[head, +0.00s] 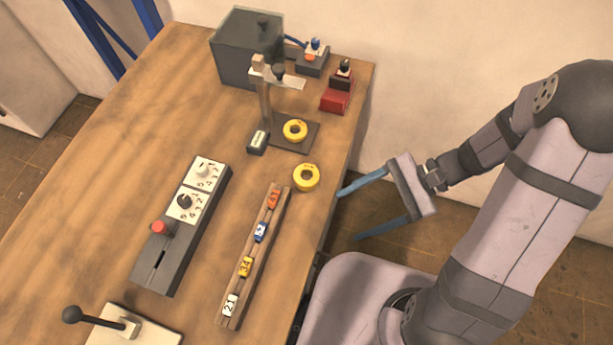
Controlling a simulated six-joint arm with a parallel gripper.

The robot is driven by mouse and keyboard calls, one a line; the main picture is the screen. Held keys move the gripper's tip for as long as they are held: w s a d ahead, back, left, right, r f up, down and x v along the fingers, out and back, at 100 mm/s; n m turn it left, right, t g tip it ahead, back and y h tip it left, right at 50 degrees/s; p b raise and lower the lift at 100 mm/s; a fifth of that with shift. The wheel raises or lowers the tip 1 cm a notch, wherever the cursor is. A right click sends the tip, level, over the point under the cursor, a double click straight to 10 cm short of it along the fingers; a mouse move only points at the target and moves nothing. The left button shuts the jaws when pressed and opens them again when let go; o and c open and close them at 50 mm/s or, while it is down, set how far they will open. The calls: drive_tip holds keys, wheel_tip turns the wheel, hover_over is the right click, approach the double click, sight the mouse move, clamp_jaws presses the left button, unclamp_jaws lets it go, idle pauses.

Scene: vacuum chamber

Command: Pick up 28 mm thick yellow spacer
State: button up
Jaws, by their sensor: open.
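Two yellow rings with dark markings show in the head view. One yellow ring (306,178) lies on the wooden table near its right edge. The other yellow ring (295,131) lies on the dark base plate of a stand. Their markings are too small to read, so I cannot tell which is the 28 mm spacer. My gripper (348,216) is open and empty, with its blue fingers spread wide and pointing left. It is just right of the table edge, to the lower right of the nearer ring and apart from it.
A wooden rack (251,255) holds numbered orange, blue, yellow and white pieces. The stand (266,104) rises behind the nearer ring, beside a small dark box (257,142). A control panel (183,224) lies left. A grey chamber box (249,50) and red block (337,96) stand at the back.

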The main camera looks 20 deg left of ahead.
sight(315, 176)
drive_tip(key=shift+w+a+f+m+t+y, duration=0.25)
drive_tip(key=shift+w+a+m+t+y, duration=0.2)
drive_tip(key=shift+w+a+m+y, duration=0.65)
drive_tip(key=shift+w+a+f+m+t+y, duration=0.25)
drive_tip(key=shift+w+a+m+t+y, duration=0.25)
drive_tip(key=shift+w+a+m+y, duration=0.7)
drive_tip(key=shift+w+a+f+m+t+y, duration=0.25)
drive_tip(key=shift+w+a+m+t+y, duration=0.2)
drive_tip(key=shift+w+a+m+y, duration=0.65)
drive_tip(key=shift+p+x, duration=1.05)
drive_tip(key=shift+x, duration=1.45)
drive_tip(key=shift+s+f, duration=0.1)
drive_tip(key=shift+f, duration=0.05)
drive_tip(key=shift+d, duration=0.1)
drive_tip(key=c, duration=1.1)
